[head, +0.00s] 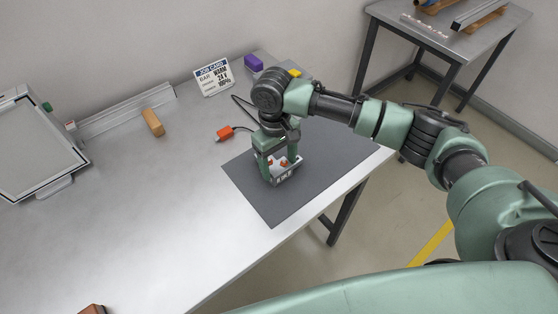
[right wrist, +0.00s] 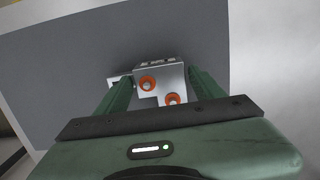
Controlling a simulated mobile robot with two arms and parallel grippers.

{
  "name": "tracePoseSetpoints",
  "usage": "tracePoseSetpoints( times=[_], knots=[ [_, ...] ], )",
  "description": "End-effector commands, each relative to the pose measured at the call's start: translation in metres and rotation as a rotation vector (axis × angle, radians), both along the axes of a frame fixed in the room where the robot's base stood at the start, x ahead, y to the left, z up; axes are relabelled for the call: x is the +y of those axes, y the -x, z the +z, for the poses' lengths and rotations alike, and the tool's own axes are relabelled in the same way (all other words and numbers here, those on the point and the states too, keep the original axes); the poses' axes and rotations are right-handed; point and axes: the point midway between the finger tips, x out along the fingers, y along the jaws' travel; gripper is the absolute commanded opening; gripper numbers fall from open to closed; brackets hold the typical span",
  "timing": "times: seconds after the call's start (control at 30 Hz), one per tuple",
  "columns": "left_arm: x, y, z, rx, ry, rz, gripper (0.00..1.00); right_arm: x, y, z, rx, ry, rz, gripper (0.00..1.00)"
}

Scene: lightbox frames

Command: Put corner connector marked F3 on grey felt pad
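A silver corner connector (right wrist: 147,73) with two orange-ringed knobs sits between the fingertips of my right gripper (right wrist: 160,74) in the right wrist view. Both fingers appear to press on its sides. In the head view the connector (head: 285,175) shows between the fingers of my right gripper (head: 282,170), low over the grey felt pad (head: 269,208). Small dark marks show on its edge, too small to read. I cannot tell whether it touches the pad. The pad also fills much of the right wrist view (right wrist: 60,65). My left gripper is not in view.
An orange plug-like piece (head: 224,133) with a dark cable lies left of the pad. A job card (head: 213,77), a purple block (head: 253,62), a tan block (head: 153,122), a metal rail (head: 125,110) and a framed panel (head: 35,145) stand farther back or left. The table's front-left is mostly clear.

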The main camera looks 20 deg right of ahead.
Motion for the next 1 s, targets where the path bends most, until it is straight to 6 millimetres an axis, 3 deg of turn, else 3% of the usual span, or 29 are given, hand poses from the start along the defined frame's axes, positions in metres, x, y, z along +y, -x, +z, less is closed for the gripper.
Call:
tracePoseSetpoints(
  times=[0.33, 0.47, 1.0],
  knots=[
    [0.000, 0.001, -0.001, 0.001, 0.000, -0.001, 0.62, 0.000, 0.000, 0.001, -0.001, 0.001, 0.000, 0.79],
    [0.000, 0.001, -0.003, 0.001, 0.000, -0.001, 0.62, 0.000, -0.002, 0.010, -0.003, 0.000, -0.001, 0.79],
    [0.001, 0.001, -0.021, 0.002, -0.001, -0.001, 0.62, 0.004, -0.010, 0.110, -0.003, -0.001, -0.001, 0.79]
  ],
)
